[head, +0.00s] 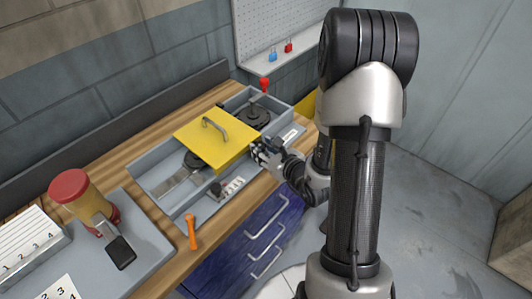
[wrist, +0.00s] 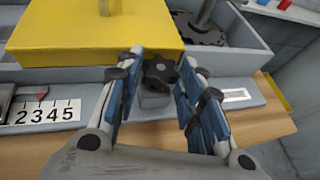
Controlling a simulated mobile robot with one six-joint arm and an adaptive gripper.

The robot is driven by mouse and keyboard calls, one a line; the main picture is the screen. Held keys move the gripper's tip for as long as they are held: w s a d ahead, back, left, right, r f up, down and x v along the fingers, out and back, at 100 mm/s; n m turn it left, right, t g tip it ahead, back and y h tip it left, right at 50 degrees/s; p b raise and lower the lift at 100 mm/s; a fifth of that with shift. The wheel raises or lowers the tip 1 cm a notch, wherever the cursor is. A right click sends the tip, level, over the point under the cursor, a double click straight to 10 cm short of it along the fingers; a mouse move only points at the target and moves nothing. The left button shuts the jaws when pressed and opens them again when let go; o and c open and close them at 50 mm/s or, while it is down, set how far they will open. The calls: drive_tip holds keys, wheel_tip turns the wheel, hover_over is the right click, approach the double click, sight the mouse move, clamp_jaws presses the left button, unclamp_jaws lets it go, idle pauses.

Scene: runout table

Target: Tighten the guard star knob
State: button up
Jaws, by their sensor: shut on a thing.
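The guard star knob (wrist: 159,74) is black and lobed, on a grey mount at the front edge of the yellow guard (wrist: 85,35). In the wrist view it sits between the fingertips of my gripper (wrist: 161,68), which is shut on it. In the head view my gripper (head: 263,153) reaches the right front corner of the yellow guard (head: 205,138), and the knob is too small and covered to make out. The guard lies over the middle of the grey tray and has a grey handle (head: 214,125) on top.
A numbered scale (wrist: 45,114) lies left of my gripper. Blue drawers (head: 255,240) are below.

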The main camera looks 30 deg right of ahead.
drive_tip(key=shift+m+h, duration=0.3)
drive_tip(key=shift+h, duration=0.1)
drive_tip(key=o, duration=1.1)
drive_tip(key=shift+a, duration=0.1)
drive_tip(key=shift+c, duration=0.2)
wheel_tip(320, 180, up, 10)
